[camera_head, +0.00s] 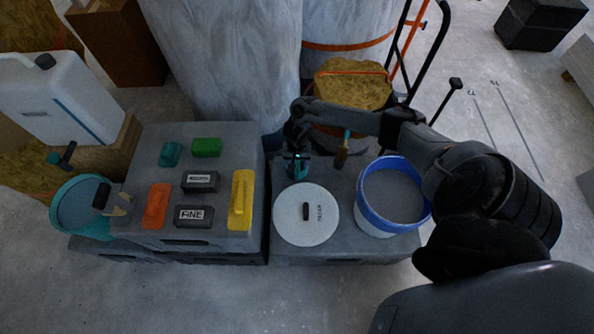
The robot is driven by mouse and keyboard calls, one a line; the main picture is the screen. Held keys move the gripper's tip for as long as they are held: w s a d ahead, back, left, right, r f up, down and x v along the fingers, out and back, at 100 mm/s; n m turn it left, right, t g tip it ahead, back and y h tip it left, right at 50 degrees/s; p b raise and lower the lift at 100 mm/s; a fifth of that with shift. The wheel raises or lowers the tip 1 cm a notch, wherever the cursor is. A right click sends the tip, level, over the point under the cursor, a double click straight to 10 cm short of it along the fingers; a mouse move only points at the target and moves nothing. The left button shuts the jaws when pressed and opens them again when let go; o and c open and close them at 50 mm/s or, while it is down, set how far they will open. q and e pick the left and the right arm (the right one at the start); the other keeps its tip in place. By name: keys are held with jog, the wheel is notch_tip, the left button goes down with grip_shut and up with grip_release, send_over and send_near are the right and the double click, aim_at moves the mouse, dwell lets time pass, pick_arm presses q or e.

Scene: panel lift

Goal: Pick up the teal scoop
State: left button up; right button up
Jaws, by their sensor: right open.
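The teal scoop (297,170) stands on the right grey case, behind the round white lid. It is small in the camera_head view and partly covered by my gripper. My right gripper (297,154) comes in from the right over the case and points down, directly above the scoop. Its jaws are open, with the scoop's upper part at or just under the fingertips. I cannot tell whether they touch it. My left gripper is not in view.
A white lid (305,228) and a blue-rimmed bucket (378,226) stand on the right case. A teal bucket (66,224) is at far left.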

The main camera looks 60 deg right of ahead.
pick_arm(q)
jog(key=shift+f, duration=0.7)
pick_arm(e)
jog(key=shift+f, duration=0.9)
jog(key=shift+c, duration=0.3)
grip_shut()
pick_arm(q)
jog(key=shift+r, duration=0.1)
